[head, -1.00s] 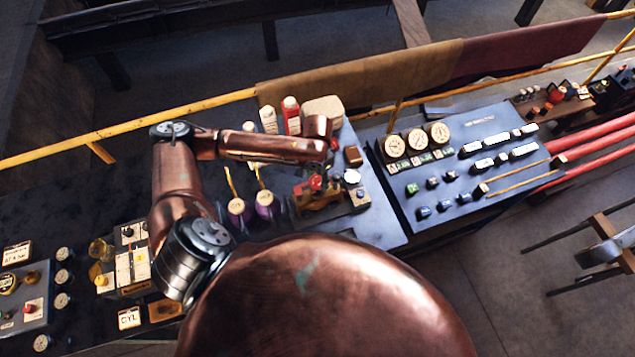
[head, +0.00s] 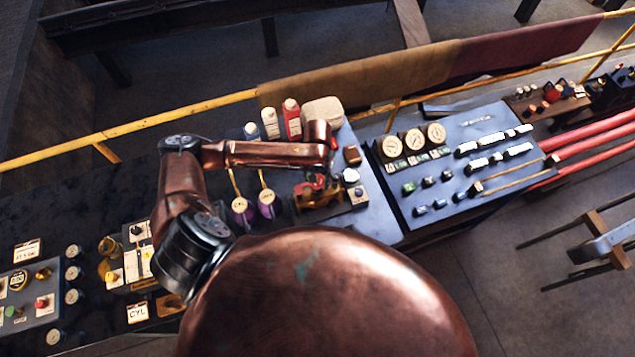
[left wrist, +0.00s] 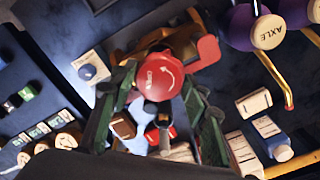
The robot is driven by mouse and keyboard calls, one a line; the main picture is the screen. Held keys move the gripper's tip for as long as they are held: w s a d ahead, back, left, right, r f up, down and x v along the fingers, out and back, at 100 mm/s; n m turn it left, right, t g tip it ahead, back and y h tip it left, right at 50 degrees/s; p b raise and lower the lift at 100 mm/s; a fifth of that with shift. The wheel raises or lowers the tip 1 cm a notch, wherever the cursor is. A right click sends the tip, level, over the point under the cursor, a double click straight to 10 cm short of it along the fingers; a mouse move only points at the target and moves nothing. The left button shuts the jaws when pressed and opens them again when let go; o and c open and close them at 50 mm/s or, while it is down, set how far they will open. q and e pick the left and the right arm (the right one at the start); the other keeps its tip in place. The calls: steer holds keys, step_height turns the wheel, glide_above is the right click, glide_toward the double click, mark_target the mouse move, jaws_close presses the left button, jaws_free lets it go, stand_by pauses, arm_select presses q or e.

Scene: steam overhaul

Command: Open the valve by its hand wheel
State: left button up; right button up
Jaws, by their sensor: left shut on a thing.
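The valve's red hand wheel (left wrist: 160,75), marked OPEN with a curved arrow, fills the middle of the left wrist view. It sits on a brass valve body (head: 318,196), which shows on the bench in the head view. My left gripper (left wrist: 158,84) has its two green fingers on either side of the wheel and is shut on it. In the head view the wheel (head: 316,182) is partly hidden below my left wrist. How far the wheel is turned cannot be told. My right gripper is not in view.
Purple oil cans (head: 267,203) stand left of the valve. Red and white bottles (head: 291,119) and a pale bundle (head: 323,110) stand behind. A gauge panel (head: 440,170) lies to the right. A yellow rail (head: 130,130) runs along the back.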

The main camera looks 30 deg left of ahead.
arm_select(q)
steer(key=n, duration=0.5)
steer(key=shift+n, duration=0.3)
steer(key=n, duration=0.5)
steer(key=shift+n, duration=0.3)
steer(key=o, duration=1.4)
steer(key=shift+c, duration=0.2)
steer(key=shift+c, duration=1.2)
